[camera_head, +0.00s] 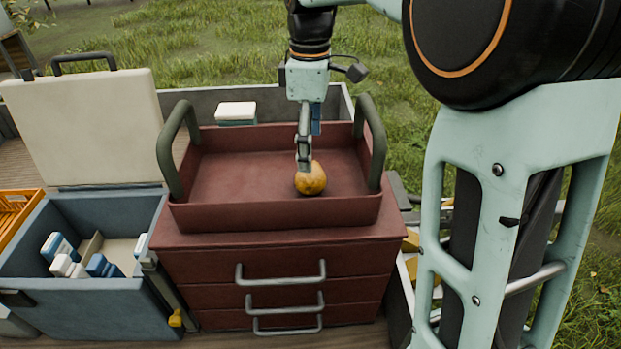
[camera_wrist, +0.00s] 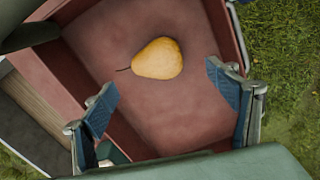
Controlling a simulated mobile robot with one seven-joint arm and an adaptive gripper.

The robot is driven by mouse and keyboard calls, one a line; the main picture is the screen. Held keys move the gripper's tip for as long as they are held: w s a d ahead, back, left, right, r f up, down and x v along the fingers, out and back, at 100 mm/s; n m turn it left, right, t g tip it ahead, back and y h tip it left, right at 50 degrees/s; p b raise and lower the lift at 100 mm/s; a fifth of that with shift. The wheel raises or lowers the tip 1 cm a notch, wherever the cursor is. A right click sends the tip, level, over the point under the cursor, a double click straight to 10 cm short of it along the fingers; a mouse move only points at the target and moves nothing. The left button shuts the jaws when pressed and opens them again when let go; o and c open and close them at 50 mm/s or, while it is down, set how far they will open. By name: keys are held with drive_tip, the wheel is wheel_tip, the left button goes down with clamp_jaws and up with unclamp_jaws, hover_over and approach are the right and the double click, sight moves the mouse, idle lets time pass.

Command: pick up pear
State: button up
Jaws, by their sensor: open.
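A yellow-orange pear (camera_head: 311,180) lies on the floor of a red tray with two dark green handles. The tray's front wall (camera_head: 275,217) faces me. In the wrist view the pear (camera_wrist: 158,59) lies on its side with its thin stem pointing left, ahead of the fingers. My gripper (camera_head: 304,165) points down over the tray and partly overlaps the pear in the head view. In the wrist view my gripper (camera_wrist: 168,92) is open, its blue finger pads wide apart, with nothing between them. I cannot tell the exact height gap to the pear.
The tray stands on a red drawer cabinet (camera_head: 275,264) with metal handles. An open blue cooler (camera_head: 85,305) with white and blue items is at left, its lid raised. An orange crate (camera_head: 12,215) is at the far left. Grass lies behind.

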sight(309, 175)
drive_tip(key=f, duration=0.5)
drive_tip(key=f+p, duration=0.1)
drive_tip(key=f, duration=0.2)
drive_tip(key=shift+w+f, duration=0.3)
drive_tip(key=c, duration=1.4)
